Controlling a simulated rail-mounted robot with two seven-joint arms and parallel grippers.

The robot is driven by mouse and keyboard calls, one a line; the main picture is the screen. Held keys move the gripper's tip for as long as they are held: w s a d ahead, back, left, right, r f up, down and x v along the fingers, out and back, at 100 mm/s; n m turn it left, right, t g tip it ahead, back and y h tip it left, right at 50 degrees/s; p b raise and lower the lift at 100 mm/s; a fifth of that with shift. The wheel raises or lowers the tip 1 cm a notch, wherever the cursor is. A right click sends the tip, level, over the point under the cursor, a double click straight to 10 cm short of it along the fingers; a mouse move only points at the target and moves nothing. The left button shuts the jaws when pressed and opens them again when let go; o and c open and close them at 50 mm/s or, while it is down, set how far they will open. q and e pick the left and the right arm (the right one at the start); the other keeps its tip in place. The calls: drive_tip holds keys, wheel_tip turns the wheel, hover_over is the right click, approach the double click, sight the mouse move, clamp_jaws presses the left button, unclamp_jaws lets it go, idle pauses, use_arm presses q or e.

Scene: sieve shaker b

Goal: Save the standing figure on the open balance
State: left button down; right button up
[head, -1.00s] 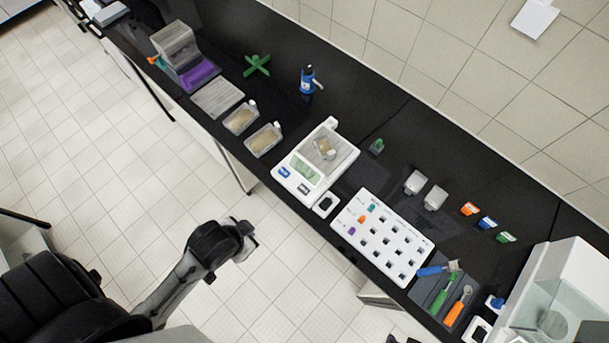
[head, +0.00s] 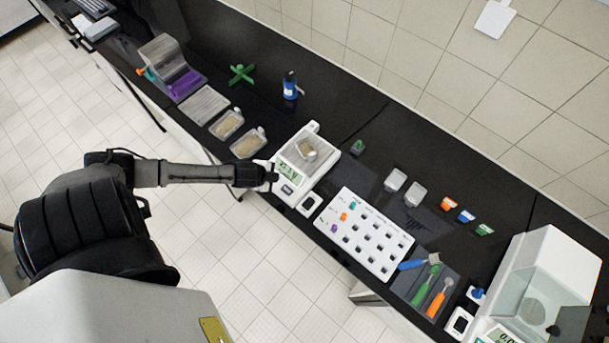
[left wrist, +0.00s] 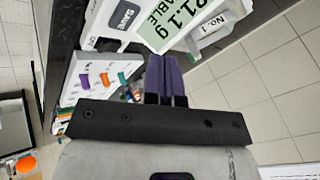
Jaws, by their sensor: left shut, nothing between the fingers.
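The open balance (head: 322,172) is white and stands on the black bench, with a small dish (head: 306,149) on its pan. In the left wrist view its display (left wrist: 182,18) is partly cut off; it reads 1.1 g at the end, with STABLE beside it. The dark SAVE key (left wrist: 125,14) shows left of the display, cut by the top edge. My left gripper (head: 273,177) is at the balance's front panel and hides part of it. Its fingers (left wrist: 163,60) are shut and empty; I cannot tell whether they touch the panel.
A white board with holes and coloured pegs (head: 381,250) stands right of the balance. Two sample trays (head: 248,143) (head: 227,125) stand to its left. A dark mat with coloured tools (head: 447,270) and an enclosed balance (head: 553,265) are farther right.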

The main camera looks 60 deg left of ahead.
use_arm(q)
drive_tip(key=w+d+r+t+h, duration=0.1)
drive_tip(key=w+d+r+m+t+h, duration=0.1)
drive_tip(key=d, duration=0.1)
drive_tip(key=shift+w+m+h, duration=0.3)
drive_tip(key=shift+w, duration=0.1)
drive_tip(key=shift+f, duration=0.2)
drive_tip(key=b, duration=0.7)
hover_over(287, 191)
wheel_tip(287, 191, down, 6)
drive_tip(key=shift+f, duration=0.25)
drive_tip(key=shift+f+b, duration=0.55)
drive_tip(key=shift+f, duration=0.45)
drive_tip(key=shift+f, duration=0.2)
idle(0.8)
drive_tip(key=shift+f, duration=0.2)
